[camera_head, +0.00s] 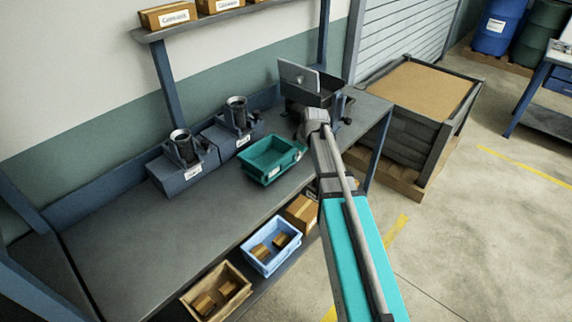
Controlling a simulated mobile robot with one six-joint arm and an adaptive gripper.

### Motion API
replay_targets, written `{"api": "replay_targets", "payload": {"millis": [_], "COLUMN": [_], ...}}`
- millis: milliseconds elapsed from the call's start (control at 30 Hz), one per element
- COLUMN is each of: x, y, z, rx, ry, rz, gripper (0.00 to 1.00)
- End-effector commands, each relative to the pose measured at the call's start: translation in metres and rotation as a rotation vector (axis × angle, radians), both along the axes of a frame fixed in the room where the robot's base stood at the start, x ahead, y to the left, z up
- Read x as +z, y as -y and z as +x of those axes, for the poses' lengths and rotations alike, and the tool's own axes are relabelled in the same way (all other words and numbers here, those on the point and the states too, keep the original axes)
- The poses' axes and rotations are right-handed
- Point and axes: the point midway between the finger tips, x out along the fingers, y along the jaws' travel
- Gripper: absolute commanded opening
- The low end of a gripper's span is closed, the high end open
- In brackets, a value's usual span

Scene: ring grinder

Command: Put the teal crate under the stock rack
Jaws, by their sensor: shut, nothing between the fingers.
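The teal crate (272,160) stands upright on the grey workbench, right of two grey machine units, and looks empty. My arm reaches in from the lower right. My gripper (301,149) is small in the view and partly hidden by my own arm. It is shut, with nothing held, close to the crate's right end; I cannot tell whether it touches. A raised shelf on blue posts, which looks like the stock rack (205,27), runs above the back of the bench and carries labelled cardboard boxes (168,16).
Two grey units with dark cylinders (183,165) stand at the bench's back. A black bin with a tilted panel (299,76) is at its right end. A blue bin (270,249) and a tan bin (217,291) sit below the front edge. The bench's left part (110,240) is clear.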

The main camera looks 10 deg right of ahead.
Motion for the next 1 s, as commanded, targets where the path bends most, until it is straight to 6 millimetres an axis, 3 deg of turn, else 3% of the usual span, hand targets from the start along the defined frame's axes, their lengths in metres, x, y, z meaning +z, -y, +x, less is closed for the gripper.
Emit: {"api": "replay_targets", "payload": {"millis": [467, 1000], "x": [-0.004, -0.041], "y": [0.0, -0.005], "z": [0.0, 0.008], "rx": [-0.002, -0.003], "ry": [-0.001, -0.001], "rz": [-0.001, -0.001], "gripper": [0.0, 0.0]}}
